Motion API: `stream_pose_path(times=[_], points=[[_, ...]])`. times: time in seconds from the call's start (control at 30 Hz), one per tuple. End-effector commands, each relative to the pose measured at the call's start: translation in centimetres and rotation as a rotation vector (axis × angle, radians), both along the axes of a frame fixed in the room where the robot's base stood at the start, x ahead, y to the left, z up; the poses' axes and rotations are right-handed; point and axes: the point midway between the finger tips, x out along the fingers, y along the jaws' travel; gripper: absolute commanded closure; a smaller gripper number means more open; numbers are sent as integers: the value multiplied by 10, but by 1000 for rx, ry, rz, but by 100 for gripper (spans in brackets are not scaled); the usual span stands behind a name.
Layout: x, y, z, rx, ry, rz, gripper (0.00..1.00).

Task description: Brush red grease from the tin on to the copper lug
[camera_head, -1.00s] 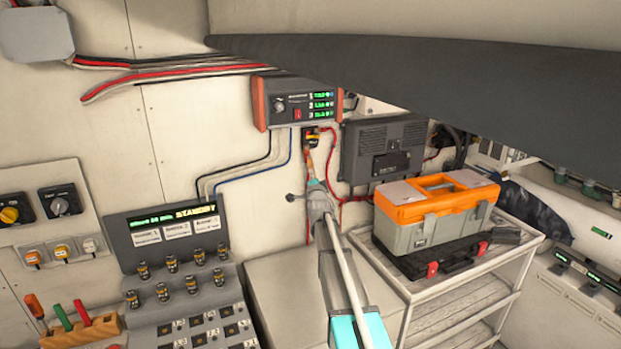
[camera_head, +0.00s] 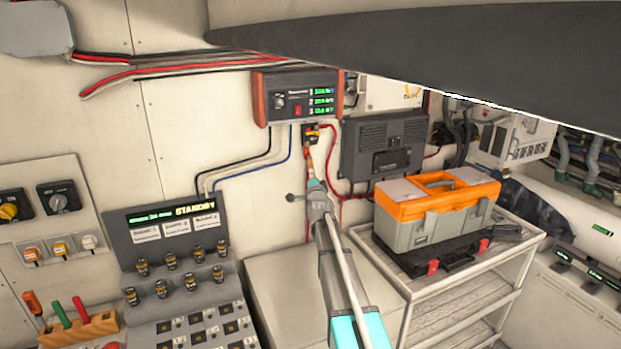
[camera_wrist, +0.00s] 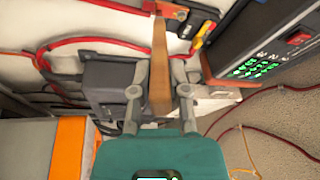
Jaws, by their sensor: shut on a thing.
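My gripper (camera_head: 316,190) is shut on a brush with a flat wooden handle (camera_wrist: 159,68). In the wrist view the handle stands between the two grey fingers and points up the picture. In the head view it reaches up to a small black and yellow fitting (camera_head: 311,135) on the wall, below the display unit. In the wrist view the brush's far end meets a small red and copper-coloured part (camera_wrist: 170,11); I cannot tell whether this is the lug or whether they touch. No grease tin can be made out.
A display unit (camera_head: 297,96) and a dark grey box (camera_head: 383,150) flank the fitting. Red cables (camera_head: 331,160) hang close by. An orange and grey toolbox (camera_head: 437,210) sits on a trolley (camera_head: 470,300) to the right. A dark edged panel (camera_head: 420,50) slants overhead.

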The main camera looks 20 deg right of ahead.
Motion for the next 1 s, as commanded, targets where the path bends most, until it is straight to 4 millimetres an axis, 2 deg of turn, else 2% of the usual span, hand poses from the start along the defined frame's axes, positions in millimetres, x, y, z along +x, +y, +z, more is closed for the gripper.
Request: stream_pose_path(times=[0.37, 0.73, 1.0], points=[[-2, 0, 15, 0, -1, 0, 100], [-2, 0, 13, 0, -1, -1, 100], [-1, 0, 1, 0, -1, -1, 100]])
